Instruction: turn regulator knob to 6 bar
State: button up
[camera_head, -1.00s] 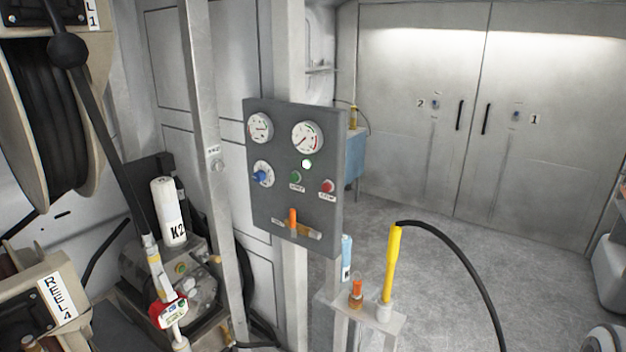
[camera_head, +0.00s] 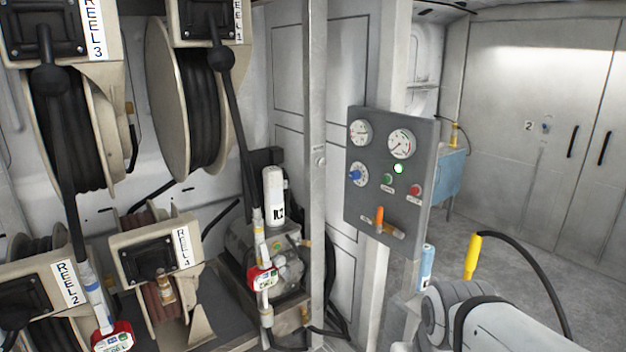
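The blue regulator knob (camera_head: 355,175) sits on a round white dial at the left of the grey control panel (camera_head: 372,212). The dial's marks are too small to read. Above it are two white gauges, a left one (camera_head: 360,133) and a larger right one (camera_head: 401,144). Their readings cannot be told. A lit lamp (camera_head: 398,169), a green button (camera_head: 387,179), a red button (camera_head: 415,190) and an orange lever (camera_head: 379,218) are also on the panel. My gripper is not in view; part of my arm shows at the bottom right, below the panel.
Hose reels fill the left side, with a nozzle (camera_head: 262,279) hanging in front of the pump. A metal post (camera_head: 316,150) stands left of the panel. A yellow handle (camera_head: 472,256) with a black hose is at the right. Grey floor is open toward the double doors (camera_head: 540,120).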

aim_at(355, 175)
jog(key=i, duration=1)
jog(key=u, duration=0.05)
